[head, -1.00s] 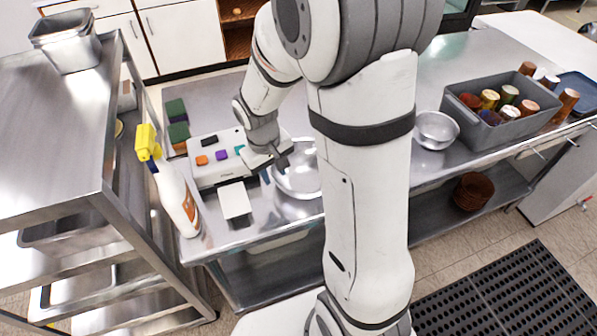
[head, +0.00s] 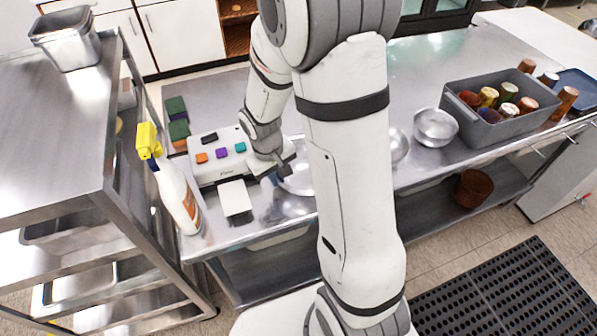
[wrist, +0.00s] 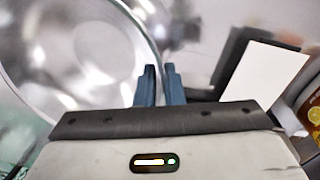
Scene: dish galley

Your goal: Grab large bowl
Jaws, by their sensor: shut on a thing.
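The large shiny metal bowl (head: 297,184) is on the steel counter in the head view, partly hidden behind my arm. In the wrist view the bowl (wrist: 75,50) fills the left side, with its clear round rim running down to my fingers. My gripper (wrist: 160,80) has its two blue fingers close together, shut on the bowl's rim. In the head view my gripper (head: 280,173) is at the bowl's left edge. I cannot tell whether the bowl is lifted off the counter.
A white device with coloured buttons (head: 213,172) and a spray bottle (head: 178,196) stand left of the bowl. Two smaller metal bowls, one nearer (head: 399,147) and one farther right (head: 436,128), sit right of my arm. A grey bin of cups (head: 508,127) stands beyond.

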